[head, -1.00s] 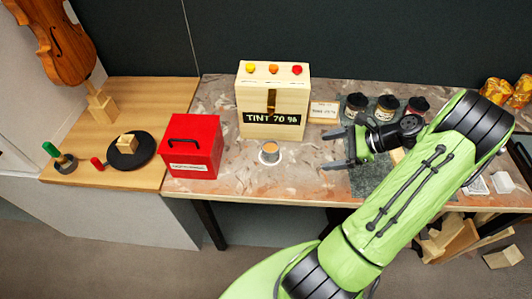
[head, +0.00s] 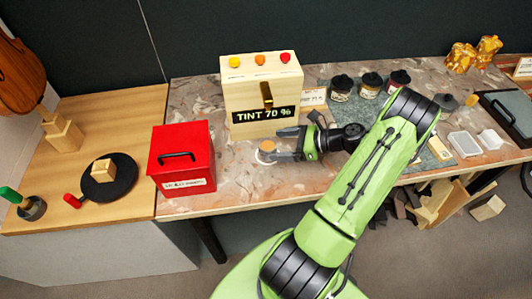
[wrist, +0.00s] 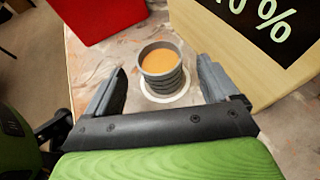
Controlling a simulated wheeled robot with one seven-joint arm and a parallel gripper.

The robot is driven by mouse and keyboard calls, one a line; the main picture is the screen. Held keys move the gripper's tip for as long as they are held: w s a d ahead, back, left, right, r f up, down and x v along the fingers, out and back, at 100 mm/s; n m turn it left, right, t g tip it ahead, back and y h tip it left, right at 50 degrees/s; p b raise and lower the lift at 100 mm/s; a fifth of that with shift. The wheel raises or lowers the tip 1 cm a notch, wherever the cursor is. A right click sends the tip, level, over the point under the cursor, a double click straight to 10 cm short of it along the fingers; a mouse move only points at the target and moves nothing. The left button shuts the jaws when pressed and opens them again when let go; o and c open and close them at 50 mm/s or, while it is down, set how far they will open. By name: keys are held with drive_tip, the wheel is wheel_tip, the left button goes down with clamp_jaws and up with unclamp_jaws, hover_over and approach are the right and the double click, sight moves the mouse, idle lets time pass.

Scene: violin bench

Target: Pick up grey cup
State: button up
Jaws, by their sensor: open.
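The grey cup (wrist: 161,71) is ribbed and upright, with orange contents, and stands on a pale round disc (wrist: 166,92) on the bench. In the head view the cup (head: 267,147) is small and partly hidden by my gripper (head: 285,145). In the wrist view my gripper (wrist: 160,90) is open, with one finger to each side of the cup. There is a visible gap between the cup and each finger.
A red box (head: 183,157) with a black handle stands left of the cup. A pale wooden box (head: 262,95) marked "TINT 70 %" stands close behind it. Several dark-lidded jars (head: 370,86) stand at the back right. The bench front is clear.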

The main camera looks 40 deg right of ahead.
sight(262, 146)
drive_tip(key=b+x, duration=0.2)
drive_tip(key=x, duration=0.4)
drive_tip(key=shift+w+a, duration=0.25)
